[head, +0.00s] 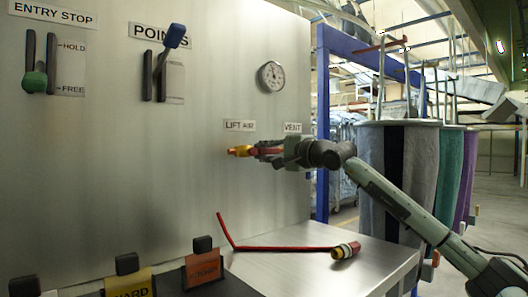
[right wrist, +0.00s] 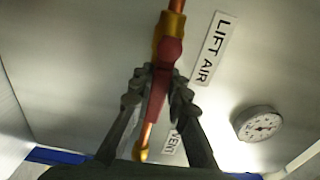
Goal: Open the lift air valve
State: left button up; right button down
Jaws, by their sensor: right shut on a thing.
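The lift air valve shows as a yellow-brass body (head: 240,151) just below the LIFT AIR label (head: 239,125) on the metal panel. In the right wrist view its brass body (right wrist: 168,36) sits on a copper pipe, with a red handle (right wrist: 166,62) running from it between my fingers. My right gripper (right wrist: 160,82) is shut on this red handle, one finger on each side. In the head view my right gripper (head: 262,151) comes in from the right and partly hides the valve. My left gripper is not in view.
A VENT label (head: 292,128) is beside the LIFT AIR label, and a gauge (head: 271,76) is above. A bent red rod (head: 285,248) with a brass end lies on the metal shelf (head: 330,272) below. Levers (head: 163,62) stand at upper left.

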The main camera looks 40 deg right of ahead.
dwell(0.3)
jog(key=c, duration=1.4)
grip_release()
jog(key=shift+c, duration=0.2)
jog(key=s, duration=1.2)
jog(key=shift+d, duration=0.45)
